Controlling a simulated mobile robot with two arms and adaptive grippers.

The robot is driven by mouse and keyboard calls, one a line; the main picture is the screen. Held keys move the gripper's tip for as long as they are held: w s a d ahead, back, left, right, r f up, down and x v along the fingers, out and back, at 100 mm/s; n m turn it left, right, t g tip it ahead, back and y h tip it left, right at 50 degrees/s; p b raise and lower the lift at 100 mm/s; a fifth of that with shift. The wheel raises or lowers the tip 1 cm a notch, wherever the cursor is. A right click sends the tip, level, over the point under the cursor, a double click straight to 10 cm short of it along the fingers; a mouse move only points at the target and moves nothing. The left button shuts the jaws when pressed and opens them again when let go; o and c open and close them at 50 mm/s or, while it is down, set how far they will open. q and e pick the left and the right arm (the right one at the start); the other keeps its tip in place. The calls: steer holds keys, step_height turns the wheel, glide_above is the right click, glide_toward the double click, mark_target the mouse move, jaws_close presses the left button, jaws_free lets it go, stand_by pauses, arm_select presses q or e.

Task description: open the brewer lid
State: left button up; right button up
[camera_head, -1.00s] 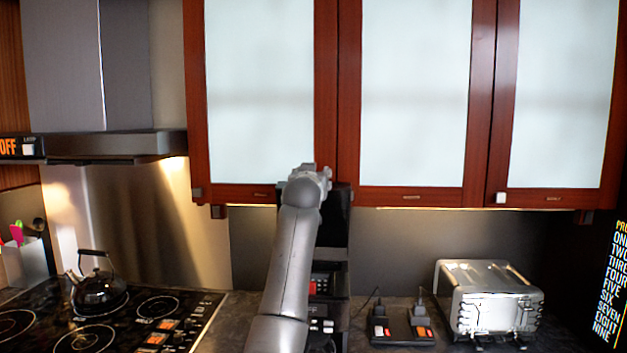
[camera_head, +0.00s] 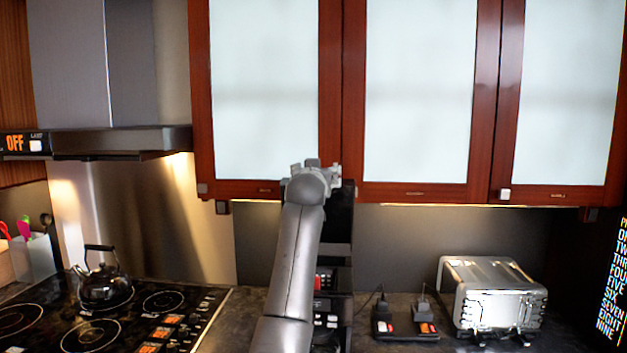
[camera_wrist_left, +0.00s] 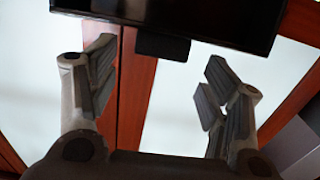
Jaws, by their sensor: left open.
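The brewer (camera_head: 338,232) is a tall black machine on the counter, mostly hidden behind my left arm in the head view. My left gripper (camera_head: 313,172) is at the height of the brewer's top, in front of the wall cabinets. In the left wrist view, a dark part (camera_wrist_left: 185,18), apparently the brewer's top, crosses the upper edge, with a small black tab (camera_wrist_left: 162,46) below it. My left gripper (camera_wrist_left: 160,78) is open and empty, its fingers on either side of the tab and apart from it. My right gripper is out of view.
Red-framed wall cabinets (camera_head: 415,193) hang just behind the gripper. A silver toaster (camera_head: 490,295) and a small black device (camera_head: 405,322) stand to the right. A stove with a black kettle (camera_head: 105,287) and a range hood (camera_head: 110,142) are at the left.

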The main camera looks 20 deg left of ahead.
arm_select(q)
steer(key=v, duration=1.1)
steer(key=shift+s, duration=0.1)
